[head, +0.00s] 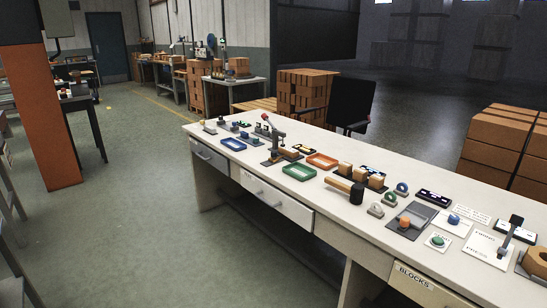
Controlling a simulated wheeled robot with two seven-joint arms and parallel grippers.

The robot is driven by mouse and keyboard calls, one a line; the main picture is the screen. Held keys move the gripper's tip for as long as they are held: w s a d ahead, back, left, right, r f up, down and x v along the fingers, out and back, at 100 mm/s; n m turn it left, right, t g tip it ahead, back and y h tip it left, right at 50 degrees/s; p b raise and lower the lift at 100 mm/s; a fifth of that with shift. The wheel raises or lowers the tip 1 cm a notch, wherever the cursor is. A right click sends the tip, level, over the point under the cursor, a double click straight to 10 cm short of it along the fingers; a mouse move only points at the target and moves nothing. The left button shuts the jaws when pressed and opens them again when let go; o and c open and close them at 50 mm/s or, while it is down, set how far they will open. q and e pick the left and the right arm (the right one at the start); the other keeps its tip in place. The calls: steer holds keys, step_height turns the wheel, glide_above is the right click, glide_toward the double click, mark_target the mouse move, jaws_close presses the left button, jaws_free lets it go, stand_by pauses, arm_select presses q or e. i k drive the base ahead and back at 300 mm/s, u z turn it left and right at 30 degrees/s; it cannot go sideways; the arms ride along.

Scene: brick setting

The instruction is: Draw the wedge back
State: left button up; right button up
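I cannot pick out the wedge for certain. A grey plate with a sloped-looking grey piece and an orange knob (404,223) lies on the right half of the white workbench (330,212). A wooden block (538,262) sits on a dark plate at the right edge, partly cut off. A toggle clamp with a red handle (270,133) stands at the left, by a brown block (290,153). Neither of my grippers shows in the head view.
A blue tray (233,144), a green tray (299,172) and an orange tray (322,160) lie on the bench. A mallet (347,188) and several blocks lie mid-bench. A dark lever (506,240) stands on the right. A black chair (351,105) is behind.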

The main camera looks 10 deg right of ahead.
mark_target(274, 158)
steer(key=u, duration=0.6)
steer(key=i, duration=2.15)
steer(key=z, duration=0.1)
